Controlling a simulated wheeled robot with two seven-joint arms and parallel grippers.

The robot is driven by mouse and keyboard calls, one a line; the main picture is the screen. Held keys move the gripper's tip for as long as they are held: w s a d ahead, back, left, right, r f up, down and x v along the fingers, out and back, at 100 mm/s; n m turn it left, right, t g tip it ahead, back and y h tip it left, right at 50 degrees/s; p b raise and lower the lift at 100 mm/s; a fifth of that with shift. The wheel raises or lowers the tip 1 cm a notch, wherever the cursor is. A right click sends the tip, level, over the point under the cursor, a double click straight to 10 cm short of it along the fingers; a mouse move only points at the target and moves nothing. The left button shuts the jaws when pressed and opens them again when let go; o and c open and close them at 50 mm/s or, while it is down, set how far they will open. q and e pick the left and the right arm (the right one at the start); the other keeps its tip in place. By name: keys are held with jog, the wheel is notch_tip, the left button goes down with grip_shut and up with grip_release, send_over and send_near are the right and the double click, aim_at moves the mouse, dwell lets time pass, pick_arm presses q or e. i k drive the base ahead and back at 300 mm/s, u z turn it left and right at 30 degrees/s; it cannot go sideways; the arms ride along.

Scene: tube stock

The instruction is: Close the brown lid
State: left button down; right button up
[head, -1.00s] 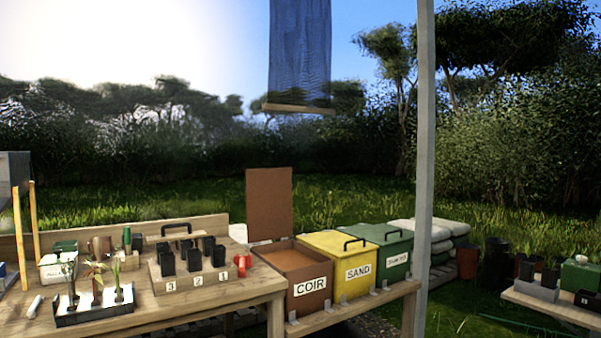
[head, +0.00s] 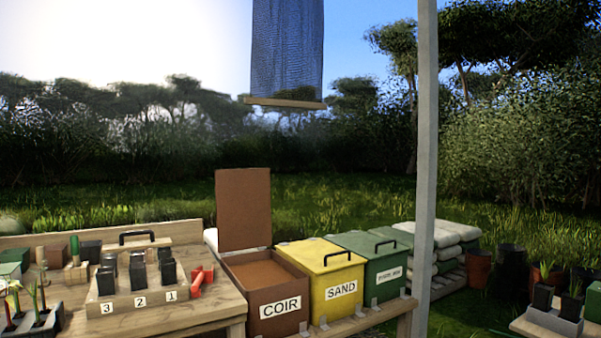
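The brown lid (head: 243,208) stands upright, open, at the back edge of the brown bin labelled COIR (head: 279,310). The bin's top is open and brown fill (head: 264,274) shows inside. Neither of my grippers is in the head view.
A yellow SAND bin (head: 335,290) and a green bin (head: 385,276), both with lids down, stand right of the brown bin. The wooden bench (head: 190,321) on the left holds a numbered pot block (head: 140,300) and a red tool (head: 202,279). A grey post (head: 425,160) rises at the right. A blue net (head: 287,50) hangs above.

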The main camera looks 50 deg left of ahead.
aim_at(243, 198)
jog(key=u, duration=0.1)
jog(key=i, duration=0.9)
jog(key=u, duration=0.4)
